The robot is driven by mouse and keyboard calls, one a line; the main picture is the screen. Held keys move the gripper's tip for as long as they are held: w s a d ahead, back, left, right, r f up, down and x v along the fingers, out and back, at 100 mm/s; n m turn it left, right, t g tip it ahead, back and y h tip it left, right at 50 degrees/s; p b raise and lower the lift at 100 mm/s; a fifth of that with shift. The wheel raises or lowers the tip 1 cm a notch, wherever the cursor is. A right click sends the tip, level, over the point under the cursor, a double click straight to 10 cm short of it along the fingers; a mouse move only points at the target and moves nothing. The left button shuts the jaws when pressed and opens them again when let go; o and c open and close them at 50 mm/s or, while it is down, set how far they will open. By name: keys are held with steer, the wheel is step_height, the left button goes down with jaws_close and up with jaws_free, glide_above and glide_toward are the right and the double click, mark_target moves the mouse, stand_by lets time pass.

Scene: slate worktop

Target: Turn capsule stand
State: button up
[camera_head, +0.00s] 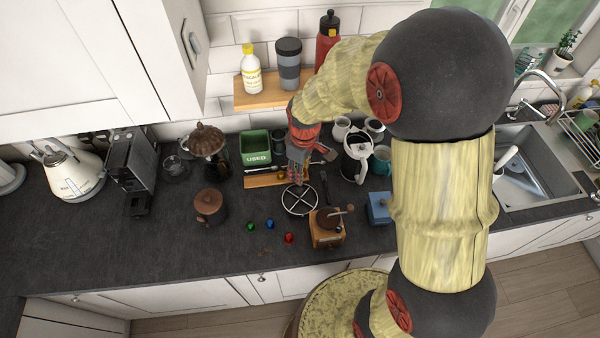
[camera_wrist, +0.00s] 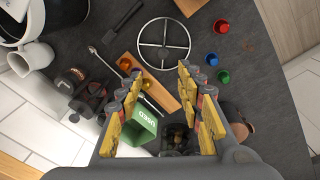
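The capsule stand shows as a round metal ring with crossed spokes (camera_head: 300,212) on the dark worktop; the wrist view shows it at the top middle (camera_wrist: 165,18). My gripper (camera_head: 297,180) points down just behind the ring in the head view and hides part of the area there. In the wrist view my gripper (camera_wrist: 160,74) has its two yellow-padded fingers spread apart with nothing between them. The ring lies beyond the fingertips, and no contact is visible.
Green (camera_head: 250,227), blue (camera_head: 270,225) and red (camera_head: 289,238) capsules lie left of and in front of the ring. A wooden grinder (camera_head: 327,235) stands close at front right. A green USED bin (camera_head: 257,148) and a wooden board (camera_head: 262,181) are behind it.

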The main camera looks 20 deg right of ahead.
mark_target(300, 190)
steer(key=f+p, duration=0.1)
steer(key=p, duration=0.1)
steer(key=f+n+p, duration=0.1)
steer(key=p, duration=0.1)
steer(key=f+n+g+p, duration=0.1)
steer(key=shift+w+f+p, duration=0.35)
steer(key=shift+f+p, duration=0.05)
step_height(300, 190, down, 8)
steer(key=shift+f+p, duration=0.1)
steer(key=shift+p, duration=0.35)
steer(key=c, duration=0.4)
jaws_close()
